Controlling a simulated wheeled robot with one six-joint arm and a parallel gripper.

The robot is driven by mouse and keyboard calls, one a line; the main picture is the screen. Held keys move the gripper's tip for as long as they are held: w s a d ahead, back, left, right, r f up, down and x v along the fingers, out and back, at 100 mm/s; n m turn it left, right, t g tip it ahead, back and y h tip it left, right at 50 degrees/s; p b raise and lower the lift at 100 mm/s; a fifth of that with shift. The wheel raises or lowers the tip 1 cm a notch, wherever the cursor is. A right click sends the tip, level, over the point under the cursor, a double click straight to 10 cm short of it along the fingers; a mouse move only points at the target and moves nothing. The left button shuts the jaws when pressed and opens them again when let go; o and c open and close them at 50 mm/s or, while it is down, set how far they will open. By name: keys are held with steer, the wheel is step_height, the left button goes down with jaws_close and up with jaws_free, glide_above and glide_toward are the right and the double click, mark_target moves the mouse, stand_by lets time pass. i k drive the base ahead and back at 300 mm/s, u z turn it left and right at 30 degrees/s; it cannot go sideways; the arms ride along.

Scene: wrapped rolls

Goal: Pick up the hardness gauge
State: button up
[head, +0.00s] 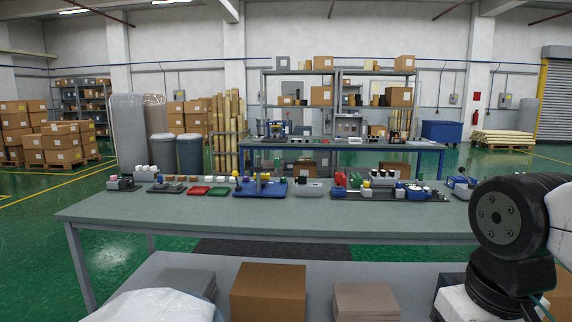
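Several small devices stand along the far side of the grey-green table (180,215). I cannot tell for sure which one is the hardness gauge. Among them are a blue-based fixture with upright posts (272,188), a light grey box-shaped device (309,189), a dark device at the left end (123,184) and a blue device at the right end (460,186). They are too small to make out in detail. A black joint and white link of my arm show at the lower right. My gripper is out of view.
A red tray (194,191) and a green tray (219,192) lie among the devices. The table's near part is bare. Below its near edge are a cardboard box (268,292) and white wrapping (150,307). A blue-framed bench (345,146) stands behind.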

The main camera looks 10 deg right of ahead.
mark_target(277, 160)
steer(key=z, duration=0.15)
steer(key=i, duration=1.2)
steer(key=u, duration=0.05)
